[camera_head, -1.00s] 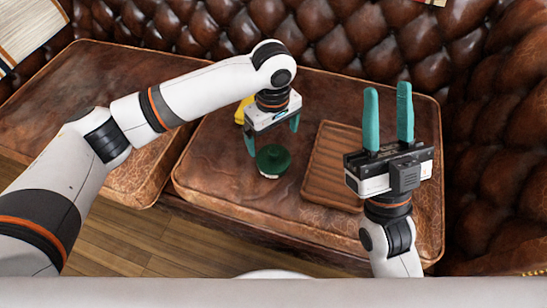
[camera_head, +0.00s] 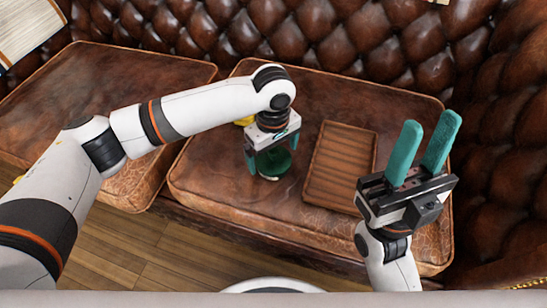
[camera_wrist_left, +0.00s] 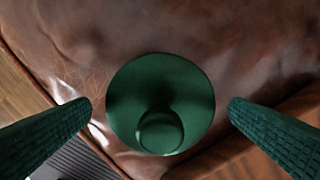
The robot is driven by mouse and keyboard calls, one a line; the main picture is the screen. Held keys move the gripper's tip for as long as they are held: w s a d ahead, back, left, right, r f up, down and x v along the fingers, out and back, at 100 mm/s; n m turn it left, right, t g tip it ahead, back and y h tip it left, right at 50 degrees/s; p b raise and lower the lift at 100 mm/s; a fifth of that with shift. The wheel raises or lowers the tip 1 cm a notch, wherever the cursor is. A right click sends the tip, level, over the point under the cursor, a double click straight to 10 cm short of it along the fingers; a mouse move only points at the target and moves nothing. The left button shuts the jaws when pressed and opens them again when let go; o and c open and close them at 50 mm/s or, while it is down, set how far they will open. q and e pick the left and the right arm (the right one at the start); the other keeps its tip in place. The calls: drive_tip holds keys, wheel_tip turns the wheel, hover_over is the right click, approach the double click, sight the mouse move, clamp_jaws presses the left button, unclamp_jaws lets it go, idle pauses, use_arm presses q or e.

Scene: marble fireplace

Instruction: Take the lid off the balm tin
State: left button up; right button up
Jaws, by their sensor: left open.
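The balm tin (camera_head: 272,176) stands on the brown leather seat, below my left gripper. Its dark green round lid (camera_head: 273,161) has a knob on top. In the left wrist view the lid (camera_wrist_left: 160,80) is seen from above, between the fingers and apart from both; it hides the tin's body there. My left gripper (camera_head: 272,165) points down, open, with its green fingers on either side of the lid. It also shows in the left wrist view (camera_wrist_left: 160,112). My right gripper (camera_head: 428,145) is open and empty, fingers pointing up, at the right.
A brown slatted wooden tray (camera_head: 340,165) lies on the seat right of the tin. A yellow object (camera_head: 245,121) is partly hidden behind my left gripper. The tufted leather backrest (camera_head: 330,40) rises behind. The left cushion (camera_head: 120,100) is clear.

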use_arm(q)
drive_tip(key=c, duration=0.9)
drive_tip(key=shift+r, duration=0.15)
